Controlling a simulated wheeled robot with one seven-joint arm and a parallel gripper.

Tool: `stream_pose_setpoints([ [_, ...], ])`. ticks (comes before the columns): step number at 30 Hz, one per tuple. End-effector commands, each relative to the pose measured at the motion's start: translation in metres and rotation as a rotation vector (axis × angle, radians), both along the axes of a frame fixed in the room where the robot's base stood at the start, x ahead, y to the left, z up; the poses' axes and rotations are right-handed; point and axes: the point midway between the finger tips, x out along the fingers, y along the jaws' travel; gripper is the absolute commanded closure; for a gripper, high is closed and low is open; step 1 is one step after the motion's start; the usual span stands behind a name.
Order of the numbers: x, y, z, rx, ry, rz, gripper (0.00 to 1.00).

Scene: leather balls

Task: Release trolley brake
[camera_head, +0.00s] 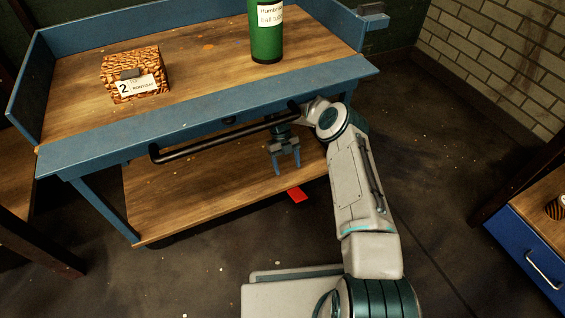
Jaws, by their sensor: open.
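The trolley (215,97) is a blue frame with a wooden top and a wooden lower shelf, and a black push bar (215,140) along its near side. A small red tab (297,195), perhaps the brake pedal, sticks out at the lower shelf's near edge toward the right. My gripper (286,168) is open and empty, pointing down. In the picture it is just below the push bar and above the red tab, apart from the tab. The trolley's wheels are hidden.
On the trolley top stand a patterned box (134,75) labelled 2 and a green cylinder (266,30) with a white label. A blue drawer unit (528,250) stands at the right. Dark floor (430,180) is clear between it and my arm. A brick wall (500,60) is behind.

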Motion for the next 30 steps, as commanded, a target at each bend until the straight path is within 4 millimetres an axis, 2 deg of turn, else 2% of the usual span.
stream_pose_setpoints([
  [1, 0.005, 0.002, -0.006, 0.001, -0.002, -0.001, 0.33],
  [12, 0.03, 0.011, 0.0, 0.001, -0.001, 0.0, 0.33],
  [30, 0.036, 0.013, 0.0, 0.001, 0.002, -0.001, 0.33],
])
